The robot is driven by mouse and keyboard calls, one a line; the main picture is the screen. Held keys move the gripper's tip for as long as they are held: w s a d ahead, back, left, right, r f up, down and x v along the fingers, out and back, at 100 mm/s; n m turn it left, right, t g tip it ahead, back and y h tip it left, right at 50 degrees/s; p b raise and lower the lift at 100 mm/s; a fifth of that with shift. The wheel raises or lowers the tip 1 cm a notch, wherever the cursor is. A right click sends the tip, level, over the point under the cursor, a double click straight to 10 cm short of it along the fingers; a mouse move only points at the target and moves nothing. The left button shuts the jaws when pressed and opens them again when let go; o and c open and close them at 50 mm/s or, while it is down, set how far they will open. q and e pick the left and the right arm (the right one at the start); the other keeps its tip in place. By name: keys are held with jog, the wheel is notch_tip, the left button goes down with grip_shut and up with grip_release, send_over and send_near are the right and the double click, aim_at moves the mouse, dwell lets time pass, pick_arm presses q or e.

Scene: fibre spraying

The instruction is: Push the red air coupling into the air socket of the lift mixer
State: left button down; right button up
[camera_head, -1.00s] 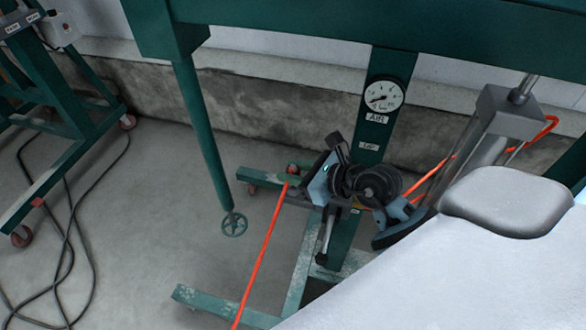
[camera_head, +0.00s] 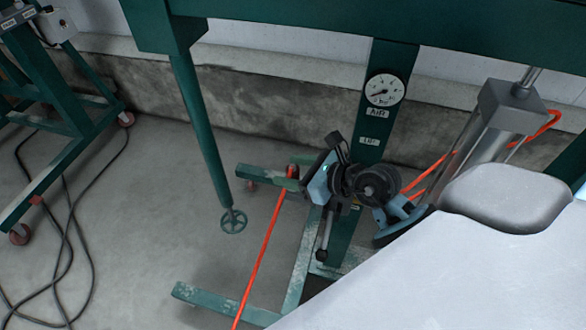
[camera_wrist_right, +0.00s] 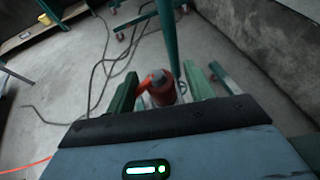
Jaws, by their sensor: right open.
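The red air coupling (camera_wrist_right: 162,88), with a grey tip, stands between the two green fingers of my right gripper (camera_wrist_right: 160,80) in the right wrist view. The fingers are apart, with a gap visible beside the coupling. In the head view the coupling (camera_head: 292,171) is small, just left of my right gripper (camera_head: 297,180), at the top of a red hose (camera_head: 262,250). The lift mixer's green post (camera_head: 372,120) carries a gauge (camera_head: 384,88) and a label reading AIR (camera_head: 378,113). I cannot make out the air socket; my right wrist covers part of the post. My left gripper is not in view.
A green leg with a handwheel (camera_head: 233,220) stands left of my right gripper. Green floor beams (camera_head: 215,300) lie below it. A grey cylinder (camera_head: 470,140) with a red hose is at the right. Black cables (camera_head: 65,215) lie on the floor at left.

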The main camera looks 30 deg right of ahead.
jog(key=v, duration=0.8)
jog(key=shift+a, duration=0.15)
dwell(0.6)
